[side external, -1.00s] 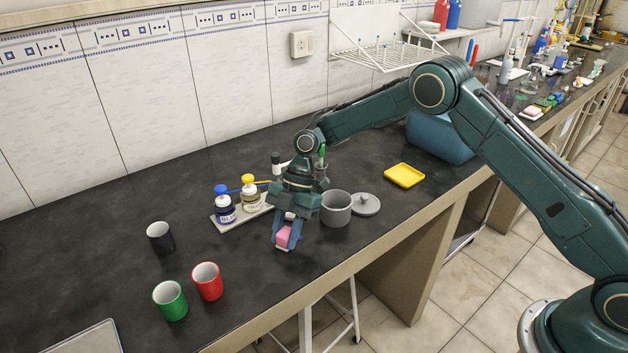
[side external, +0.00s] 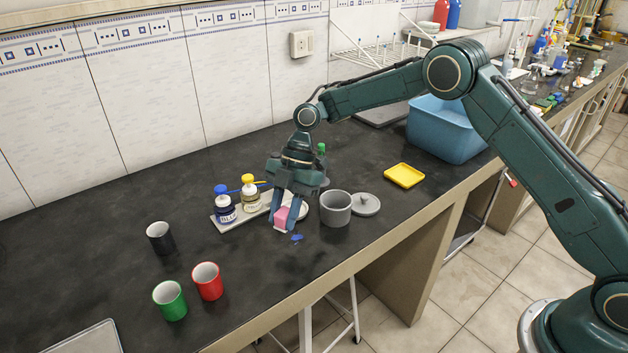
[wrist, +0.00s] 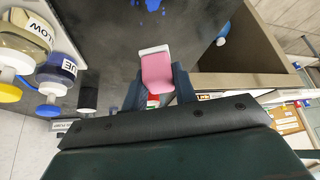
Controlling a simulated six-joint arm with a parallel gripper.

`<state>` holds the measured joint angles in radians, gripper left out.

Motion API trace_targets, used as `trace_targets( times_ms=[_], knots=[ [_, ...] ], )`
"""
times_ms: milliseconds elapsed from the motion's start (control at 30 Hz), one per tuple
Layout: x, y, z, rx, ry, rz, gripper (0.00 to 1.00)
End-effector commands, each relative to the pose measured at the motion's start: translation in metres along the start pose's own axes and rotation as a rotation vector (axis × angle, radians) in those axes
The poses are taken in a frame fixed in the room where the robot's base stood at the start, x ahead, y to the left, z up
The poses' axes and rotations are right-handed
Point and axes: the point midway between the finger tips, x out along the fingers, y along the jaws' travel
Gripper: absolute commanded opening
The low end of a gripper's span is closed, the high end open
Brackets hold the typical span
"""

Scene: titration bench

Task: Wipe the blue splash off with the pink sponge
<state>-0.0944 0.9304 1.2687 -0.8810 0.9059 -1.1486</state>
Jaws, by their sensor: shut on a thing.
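My gripper (side external: 283,216) is shut on the pink sponge (side external: 281,214), held low at the bench top. The sponge also shows in the wrist view (wrist: 157,72), between the fingers, with a pale layer at its far end. The blue splash (side external: 297,238) is a small patch on the dark bench, just right of and in front of the sponge in the side view. In the wrist view the splash (wrist: 152,5) is cut by the top edge, apart from the sponge. I cannot tell whether the sponge touches the bench.
Blue-capped (side external: 225,205) and yellow-capped (side external: 250,193) bottles stand on a tray left of my gripper. A grey pot (side external: 336,209) is close on the right, with its lid (side external: 366,204) beside it. Red (side external: 208,281), green (side external: 170,300) and black (side external: 160,238) cups stand front left.

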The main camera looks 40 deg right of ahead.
Motion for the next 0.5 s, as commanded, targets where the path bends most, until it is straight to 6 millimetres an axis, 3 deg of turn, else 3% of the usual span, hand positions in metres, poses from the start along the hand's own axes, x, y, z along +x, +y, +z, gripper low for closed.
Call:
trace_targets(
  times_ms=[500],
  knots=[
    [-0.013, 0.0, -0.007, -0.001, -0.001, 0.0, 0.03]
  ],
)
